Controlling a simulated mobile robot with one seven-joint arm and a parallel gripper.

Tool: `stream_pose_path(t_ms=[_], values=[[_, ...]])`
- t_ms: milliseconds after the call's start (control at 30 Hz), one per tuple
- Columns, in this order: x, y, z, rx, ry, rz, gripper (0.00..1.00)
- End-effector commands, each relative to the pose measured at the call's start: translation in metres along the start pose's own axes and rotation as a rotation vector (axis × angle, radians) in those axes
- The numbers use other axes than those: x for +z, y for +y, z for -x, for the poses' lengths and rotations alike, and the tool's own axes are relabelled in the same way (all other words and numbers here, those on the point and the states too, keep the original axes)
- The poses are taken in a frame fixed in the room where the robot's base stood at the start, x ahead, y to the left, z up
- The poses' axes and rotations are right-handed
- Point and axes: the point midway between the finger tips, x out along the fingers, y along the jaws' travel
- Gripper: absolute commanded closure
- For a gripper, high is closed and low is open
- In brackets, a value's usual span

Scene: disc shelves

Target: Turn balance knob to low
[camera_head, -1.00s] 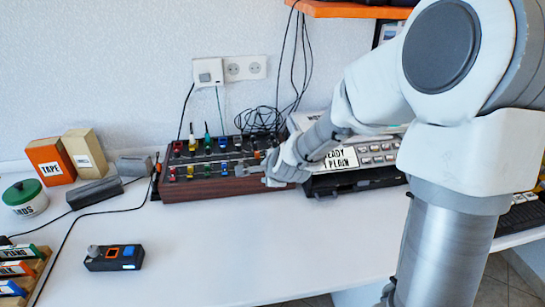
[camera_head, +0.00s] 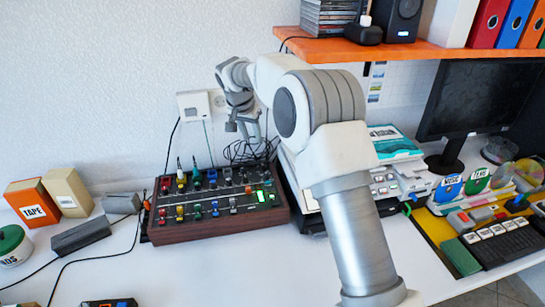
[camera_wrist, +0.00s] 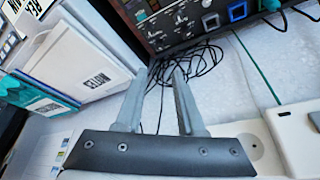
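The wooden-sided mixer panel (camera_head: 215,229) stands on the desk against the wall, with rows of coloured knobs, sliders and a green lit spot at its right end. I cannot tell which knob is the balance knob; no label is readable. The panel also shows upside down at the top of the wrist view (camera_wrist: 165,32). My gripper (camera_head: 245,130) is raised above the back right part of the panel, near the wall sockets, touching no knob. In the wrist view my gripper (camera_wrist: 158,78) has its fingers apart with nothing between them.
Black cables (camera_head: 245,151) lie coiled behind the panel. A printer-like machine (camera_head: 384,181) stands close on its right. A wall adapter (camera_head: 194,105) is near my gripper, and an orange shelf (camera_head: 400,50) hangs above right.

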Motion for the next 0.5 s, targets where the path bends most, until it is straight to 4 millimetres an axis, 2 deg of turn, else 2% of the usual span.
stream_pose_path(t_ms=[167, 500], values=[[0.000, 0.000, -0.012, 0.013, 0.002, 0.009, 0.62], [0.000, 0.001, -0.081, 0.010, 0.000, 0.007, 0.62]])
